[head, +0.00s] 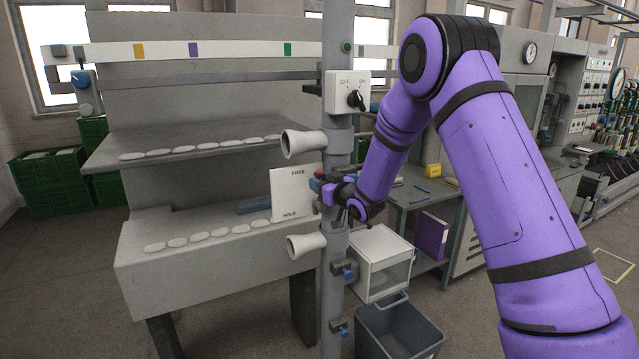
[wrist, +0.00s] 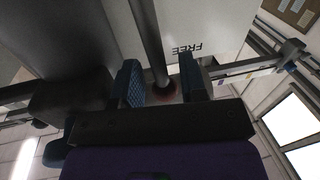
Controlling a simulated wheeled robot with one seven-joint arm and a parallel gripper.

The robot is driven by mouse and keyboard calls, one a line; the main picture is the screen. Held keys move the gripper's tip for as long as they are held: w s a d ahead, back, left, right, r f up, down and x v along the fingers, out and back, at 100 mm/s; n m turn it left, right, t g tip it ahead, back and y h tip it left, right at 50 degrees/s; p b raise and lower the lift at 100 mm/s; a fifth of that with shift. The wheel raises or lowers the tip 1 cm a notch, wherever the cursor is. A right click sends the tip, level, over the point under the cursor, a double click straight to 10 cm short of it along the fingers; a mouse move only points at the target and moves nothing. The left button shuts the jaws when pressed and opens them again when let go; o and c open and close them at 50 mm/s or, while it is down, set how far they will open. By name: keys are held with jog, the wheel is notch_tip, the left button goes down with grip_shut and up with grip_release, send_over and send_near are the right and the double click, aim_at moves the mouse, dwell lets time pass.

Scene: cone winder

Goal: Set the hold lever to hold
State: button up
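The white lever plate (head: 290,196) is on the grey post, with FREE at its top and HOLD at its bottom. In the wrist view the plate (wrist: 190,28) shows with FREE upside down. My gripper (head: 319,186) is at the plate's right edge, nearer FREE than HOLD in height. In the wrist view a dark grey rod (wrist: 148,42), apparently the hold lever, runs between the two blue fingertips of my gripper (wrist: 160,82). The fingers stand apart, with gaps beside the rod. A reddish part shows at the gripper in the head view; the lever's exact angle is hidden there.
The post (head: 334,270) carries a switch box (head: 347,92) marked OFF and ON above, and two pale cones (head: 304,143) (head: 306,245) left of it. A grey shelf rack (head: 190,235) stands left.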

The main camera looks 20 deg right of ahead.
jog(key=shift+w+a, duration=0.2)
jog(key=shift+w, duration=0.2)
grip_shut()
